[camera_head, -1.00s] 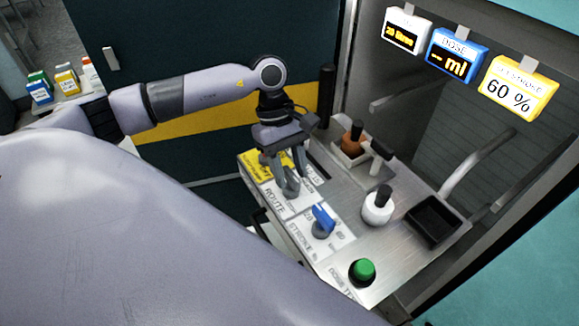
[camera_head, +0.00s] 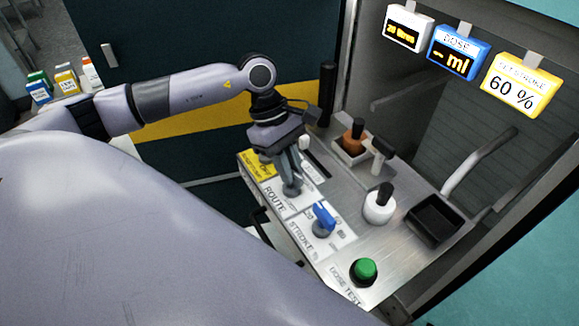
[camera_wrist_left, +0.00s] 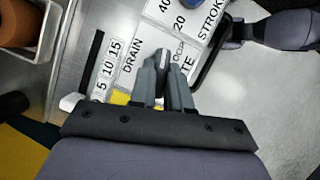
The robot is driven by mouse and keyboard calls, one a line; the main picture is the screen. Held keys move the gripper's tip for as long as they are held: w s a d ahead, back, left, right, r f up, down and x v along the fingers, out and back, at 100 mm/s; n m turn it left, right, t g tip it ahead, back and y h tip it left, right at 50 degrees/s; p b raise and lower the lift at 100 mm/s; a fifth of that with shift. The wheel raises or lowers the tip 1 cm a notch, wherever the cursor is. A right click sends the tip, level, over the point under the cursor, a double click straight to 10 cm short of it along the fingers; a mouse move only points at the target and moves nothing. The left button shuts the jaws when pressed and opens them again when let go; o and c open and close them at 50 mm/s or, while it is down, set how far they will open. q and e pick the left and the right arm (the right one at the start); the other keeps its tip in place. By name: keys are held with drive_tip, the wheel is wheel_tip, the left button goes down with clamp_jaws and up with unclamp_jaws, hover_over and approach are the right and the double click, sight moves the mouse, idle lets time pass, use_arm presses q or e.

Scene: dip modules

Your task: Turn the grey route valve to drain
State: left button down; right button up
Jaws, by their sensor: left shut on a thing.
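The grey route valve (camera_wrist_left: 164,62) sits on the white ROUTE label plate, mostly hidden between my fingers. My left gripper (camera_head: 291,188) is shut on it from above, and the left wrist view shows the fingers (camera_wrist_left: 165,75) on both sides of its handle. In that view the word DRAIN (camera_wrist_left: 131,66) lies just left of the fingers and another route label is partly visible to the right. The handle's exact pointing is hard to tell. My right gripper is not in view.
A blue stroke knob (camera_head: 324,217) and a green button (camera_head: 364,270) stand nearer on the panel. A white bottle with a black top (camera_head: 379,205), a black tray (camera_head: 435,219) and a brown bottle (camera_head: 353,136) are to the right. A yellow plate (camera_head: 257,164) lies behind.

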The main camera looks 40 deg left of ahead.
use_arm(q)
drive_tip(key=n, duration=0.2)
drive_tip(key=n+t+b, duration=0.1)
drive_tip(key=n, duration=0.1)
drive_tip(key=n+t+b, duration=0.1)
drive_tip(key=n, duration=0.1)
drive_tip(key=shift+s+d+f+y, duration=0.1)
drive_tip(key=shift+s+f+y, duration=0.2)
drive_tip(key=n+t+b, duration=0.1)
drive_tip(key=n+b, duration=0.1)
drive_tip(key=n, duration=0.1)
drive_tip(key=n+t+y+b, duration=0.1)
drive_tip(key=n+b, duration=0.1)
drive_tip(key=n, duration=0.2)
drive_tip(key=shift+s+d+y, duration=0.1)
drive_tip(key=shift+d+y, duration=0.05)
drive_tip(key=shift+y, duration=0.15)
drive_tip(key=shift+n, duration=0.3)
drive_tip(key=shift+n+t+y+b, duration=0.3)
drive_tip(key=shift+n+b, duration=0.1)
drive_tip(key=shift+n, duration=0.2)
drive_tip(key=c, duration=1.1)
unclamp_jaws()
drive_tip(key=shift+r, duration=0.1)
